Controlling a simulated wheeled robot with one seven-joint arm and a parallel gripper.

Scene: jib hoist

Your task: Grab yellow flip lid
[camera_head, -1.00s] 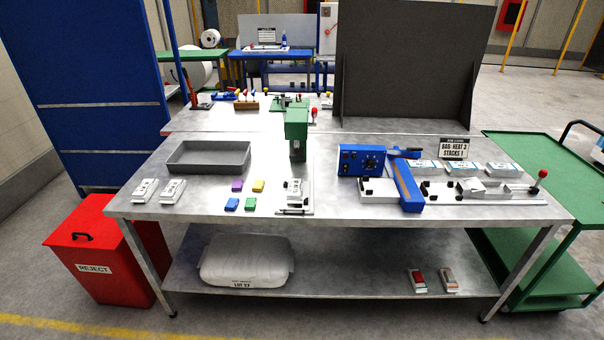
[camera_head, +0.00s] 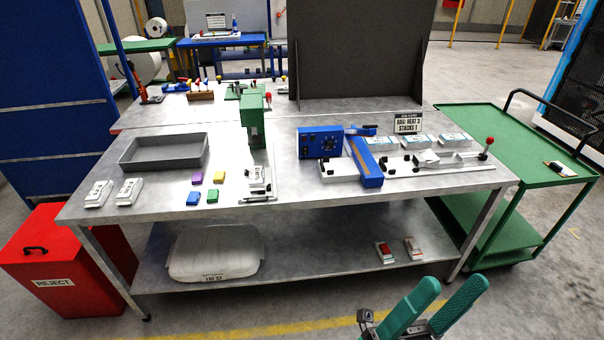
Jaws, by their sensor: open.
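A small yellow flip lid (camera_head: 219,177) lies on the metal workbench (camera_head: 290,200), left of centre. It sits in a small cluster with a purple lid (camera_head: 197,178), a blue lid (camera_head: 193,198) and a green lid (camera_head: 212,196). My gripper (camera_head: 452,290) shows at the bottom right with two teal fingers, spread apart and empty. It is in front of the bench, well away from the yellow lid and to its right.
A grey tray (camera_head: 163,162) lies behind the lids on the left. A green press (camera_head: 253,118) stands to their right, then a blue sealer (camera_head: 322,143). A red reject bin (camera_head: 65,262) is at lower left. A green cart (camera_head: 515,150) stands at right.

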